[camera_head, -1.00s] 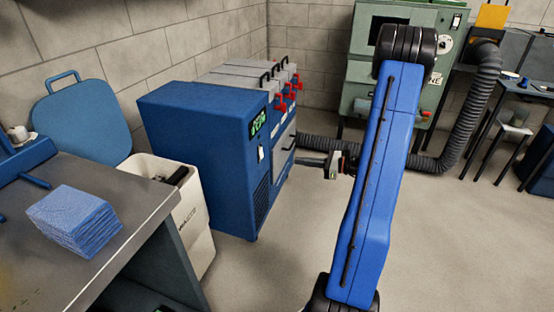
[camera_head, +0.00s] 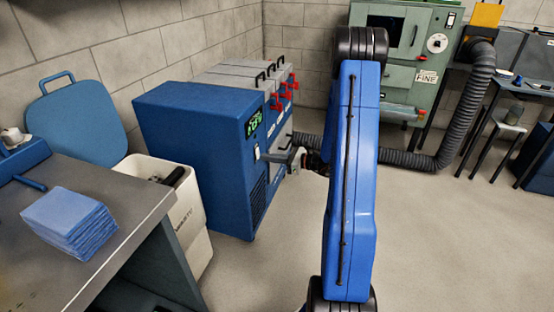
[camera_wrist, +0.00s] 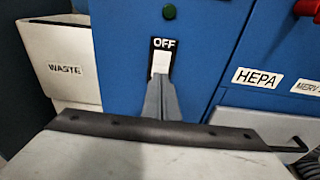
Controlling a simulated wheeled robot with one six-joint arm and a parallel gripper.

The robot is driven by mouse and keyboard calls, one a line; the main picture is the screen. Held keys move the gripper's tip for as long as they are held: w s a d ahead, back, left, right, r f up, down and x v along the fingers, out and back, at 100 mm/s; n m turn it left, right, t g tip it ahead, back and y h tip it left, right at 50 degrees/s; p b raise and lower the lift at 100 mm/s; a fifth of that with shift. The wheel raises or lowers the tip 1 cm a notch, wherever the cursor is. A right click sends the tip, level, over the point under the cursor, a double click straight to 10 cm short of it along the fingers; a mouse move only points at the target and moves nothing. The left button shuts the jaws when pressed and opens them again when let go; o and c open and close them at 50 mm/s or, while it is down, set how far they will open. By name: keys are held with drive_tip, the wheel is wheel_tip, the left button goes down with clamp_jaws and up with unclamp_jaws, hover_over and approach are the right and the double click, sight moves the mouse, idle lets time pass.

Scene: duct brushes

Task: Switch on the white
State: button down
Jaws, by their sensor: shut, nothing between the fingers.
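A white switch (camera_wrist: 161,62) sits in a black plate marked OFF on the front of a blue cabinet (camera_head: 195,160). The switch also shows as a small pale patch in the head view (camera_head: 257,153). My gripper (camera_wrist: 159,80) is shut and empty. In the wrist view its fingertips are at the lower edge of the switch and hide its bottom; I cannot tell whether they touch it. In the head view my gripper (camera_head: 266,156) reaches the cabinet front from the right. A dark green round lamp (camera_wrist: 169,12) is above the switch.
A green-lit display (camera_head: 255,124) is on the cabinet front. A white waste bin (camera_wrist: 62,65) stands left of the cabinet. Units with red handles (camera_head: 284,88) and a HEPA label (camera_wrist: 259,77) are beside it. Open floor (camera_head: 440,240) lies to the right.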

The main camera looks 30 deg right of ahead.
drive_tip(key=shift+w+a, duration=0.25)
drive_tip(key=shift+w, duration=0.1)
drive_tip(key=shift+w+a+f, duration=0.1)
drive_tip(key=shift+f, duration=0.05)
idle(0.3)
drive_tip(key=s+d+f, duration=0.1)
drive_tip(key=s+d, duration=0.7)
drive_tip(key=s, duration=0.3)
drive_tip(key=shift+d+f, duration=0.3)
drive_tip(key=shift+f, duration=0.05)
